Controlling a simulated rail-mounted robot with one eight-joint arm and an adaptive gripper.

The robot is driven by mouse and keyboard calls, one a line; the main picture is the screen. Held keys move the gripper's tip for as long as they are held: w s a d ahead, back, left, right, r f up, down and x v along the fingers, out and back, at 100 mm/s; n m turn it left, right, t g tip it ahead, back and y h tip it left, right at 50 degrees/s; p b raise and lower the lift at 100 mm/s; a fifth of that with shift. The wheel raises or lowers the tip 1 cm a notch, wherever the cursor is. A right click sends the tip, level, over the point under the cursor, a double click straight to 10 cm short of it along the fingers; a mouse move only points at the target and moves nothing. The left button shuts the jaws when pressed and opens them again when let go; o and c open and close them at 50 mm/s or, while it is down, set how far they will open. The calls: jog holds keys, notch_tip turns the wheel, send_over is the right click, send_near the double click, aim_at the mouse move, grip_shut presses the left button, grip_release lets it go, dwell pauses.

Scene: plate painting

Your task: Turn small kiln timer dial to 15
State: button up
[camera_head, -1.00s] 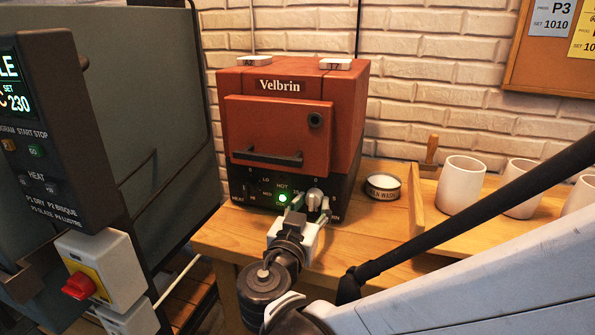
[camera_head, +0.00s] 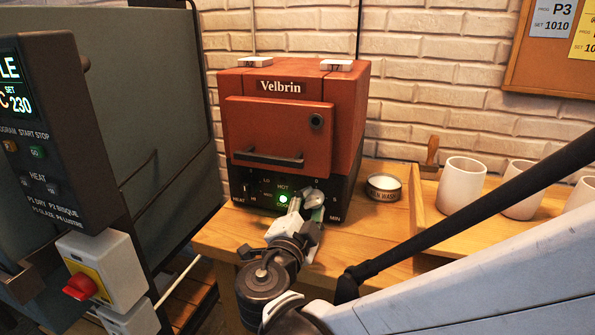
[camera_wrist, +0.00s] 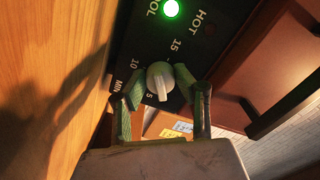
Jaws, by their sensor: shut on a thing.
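The small kiln (camera_head: 275,135) is red-orange with a black control panel at its base, and a green COOL lamp (camera_wrist: 171,8) is lit. The white timer dial (camera_wrist: 160,78) has a raised grip bar. In the wrist view, numbers 10 and 15 and MIN are printed around it. My gripper (camera_wrist: 160,98) has its green-padded fingers on either side of the dial, shut on it. In the head view my gripper (camera_head: 306,207) is at the panel's right part and covers much of the dial. The exact pointer reading is unclear.
A large grey kiln with a red switch (camera_head: 80,286) stands at the left. A small round dish (camera_head: 383,187) sits right of the small kiln. White mugs (camera_head: 461,185) stand further right behind a wooden divider. My arm crosses the lower right.

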jog(key=m, duration=0.4)
jog(key=shift+m, duration=0.4)
jog(key=shift+r, duration=0.1)
dwell(0.3)
jog(key=o, duration=1.1)
jog(key=v, duration=1.2)
